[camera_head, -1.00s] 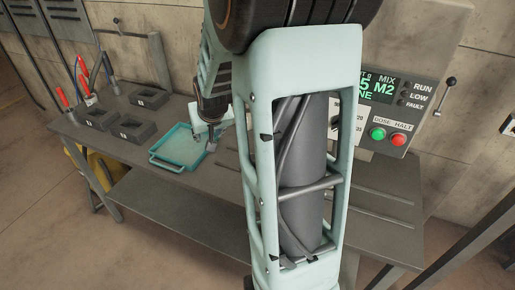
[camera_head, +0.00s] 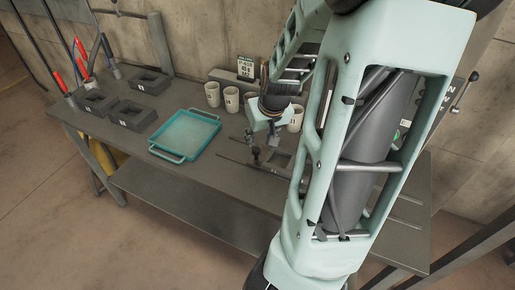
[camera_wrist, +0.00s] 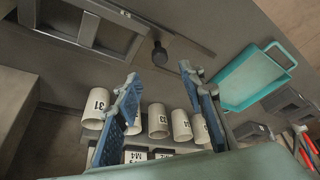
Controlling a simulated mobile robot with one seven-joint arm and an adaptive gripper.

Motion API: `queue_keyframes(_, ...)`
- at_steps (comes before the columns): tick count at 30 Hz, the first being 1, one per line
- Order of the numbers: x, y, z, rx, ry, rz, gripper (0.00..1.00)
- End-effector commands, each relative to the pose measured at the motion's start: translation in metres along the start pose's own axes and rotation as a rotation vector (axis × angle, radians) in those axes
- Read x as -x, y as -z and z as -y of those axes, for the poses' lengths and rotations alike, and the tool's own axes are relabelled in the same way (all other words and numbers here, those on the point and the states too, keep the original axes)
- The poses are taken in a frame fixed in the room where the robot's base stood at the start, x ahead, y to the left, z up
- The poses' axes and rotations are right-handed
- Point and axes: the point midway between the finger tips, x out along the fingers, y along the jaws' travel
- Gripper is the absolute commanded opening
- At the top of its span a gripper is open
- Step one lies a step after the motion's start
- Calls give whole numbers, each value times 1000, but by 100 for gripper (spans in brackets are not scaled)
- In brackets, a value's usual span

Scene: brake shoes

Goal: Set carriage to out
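The carriage (camera_wrist: 85,24) appears to be the grey frame with a rectangular opening at the top left of the wrist view. In the head view the frame (camera_head: 277,159) lies on the bench on thin rails, partly hidden by my arm. A dark round knob (camera_wrist: 159,52) stands beside the frame in the wrist view. My gripper (camera_wrist: 160,78) is open and empty, its two blue-padded fingers apart, with the knob beyond the gap between the tips. In the head view my gripper (camera_head: 262,141) points down over the bench near the frame's left side. I cannot tell whether it touches the knob.
A teal tray (camera_head: 186,134) lies to the left. Several numbered cups (camera_head: 212,94) stand behind my gripper by a small sign (camera_head: 246,67). Dark blocks (camera_head: 132,114) and red-handled tools (camera_head: 80,66) sit at the far left. My arm hides most of the control panel.

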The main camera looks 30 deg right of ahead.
Motion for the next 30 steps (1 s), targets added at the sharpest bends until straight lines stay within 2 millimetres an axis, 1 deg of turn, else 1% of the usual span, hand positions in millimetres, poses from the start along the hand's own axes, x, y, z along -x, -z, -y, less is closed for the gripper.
queue_keyframes(1, -14, -2, 1, 3, 3, 0, 37)
queue_keyframes(6, -47, -2, 2, 3, 3, 1, 37)
queue_keyframes(13, -79, -1, 1, 1, 1, 0, 37)
queue_keyframes(19, -92, 0, 0, -1, 0, 0, 37)
queue_keyframes(28, -92, 0, 0, -1, -1, -1, 37)
queue_keyframes(29, -92, 0, 0, -1, -1, -1, 35)
queue_keyframes(30, -92, 0, 0, -1, -1, -1, 30)
